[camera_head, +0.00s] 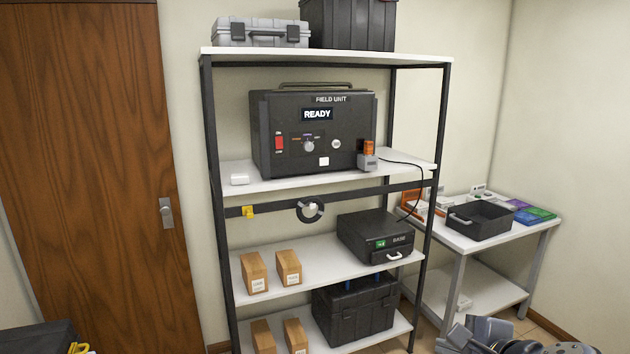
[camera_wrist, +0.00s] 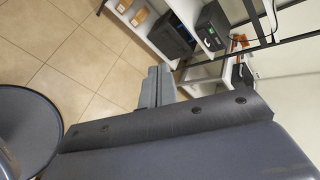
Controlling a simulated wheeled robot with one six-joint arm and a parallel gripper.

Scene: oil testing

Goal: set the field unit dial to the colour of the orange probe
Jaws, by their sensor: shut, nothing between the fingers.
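The black field unit (camera_head: 350,125) stands on the upper middle shelf, its display (camera_head: 317,114) reading READY. Its round grey dial (camera_head: 309,146) is on the front panel, with small coloured marks around it; its exact setting is too small to tell. The orange probe (camera_head: 368,147), with a grey lower part, is at the unit's front right corner, and a black cable runs near it. My gripper (camera_wrist: 155,88) shows in the wrist view, shut and empty, above the floor and well away from the unit. The dial and probe cannot be made out in the wrist view.
A red switch (camera_head: 279,142) is left of the dial. The rack's dark frame (camera_head: 215,200) surrounds the shelves. A black BASE box (camera_head: 370,237) and small cardboard boxes (camera_head: 288,267) sit below. Floor before the rack looks clear.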

